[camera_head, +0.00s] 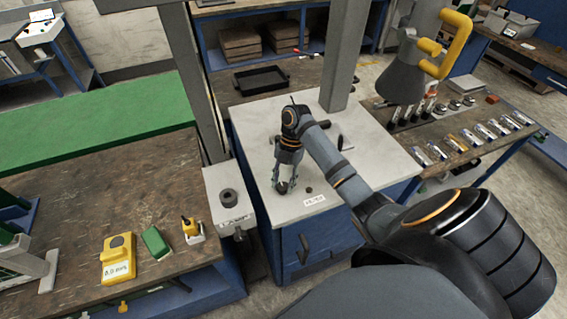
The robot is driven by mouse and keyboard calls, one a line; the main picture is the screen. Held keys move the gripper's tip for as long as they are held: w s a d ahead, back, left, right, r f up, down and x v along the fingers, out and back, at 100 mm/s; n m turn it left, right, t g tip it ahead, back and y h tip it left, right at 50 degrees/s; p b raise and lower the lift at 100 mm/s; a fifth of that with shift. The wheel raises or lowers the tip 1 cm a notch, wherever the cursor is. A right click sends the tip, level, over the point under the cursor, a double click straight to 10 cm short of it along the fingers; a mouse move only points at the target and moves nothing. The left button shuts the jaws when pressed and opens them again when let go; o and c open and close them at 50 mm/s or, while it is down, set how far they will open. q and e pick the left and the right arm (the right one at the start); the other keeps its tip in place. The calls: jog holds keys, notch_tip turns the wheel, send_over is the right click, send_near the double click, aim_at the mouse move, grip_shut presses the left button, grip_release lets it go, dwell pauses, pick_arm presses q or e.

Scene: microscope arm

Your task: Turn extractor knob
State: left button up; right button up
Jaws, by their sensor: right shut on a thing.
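A dark round knob (229,197) sits on a pale grey box with a small label, between the brown bench and the white-topped cabinet; I take it as the extractor knob. My right gripper (283,186) points down over the front left of the white top, to the right of the knob and apart from it. It is shut on a small dark thing at its fingertips, mostly hidden by the fingers. My left gripper is not in view. A grey extractor hood (402,80) with a yellow handle (452,45) hangs at the upper right.
The white top (262,125) holds a small dark round piece (308,190) and a label (314,200). A grey post rises at its back. The brown bench (60,225) at left carries a yellow meter (118,258) and a green block (156,243).

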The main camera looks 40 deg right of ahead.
dwell(0.3)
jog(key=o, duration=1.2)
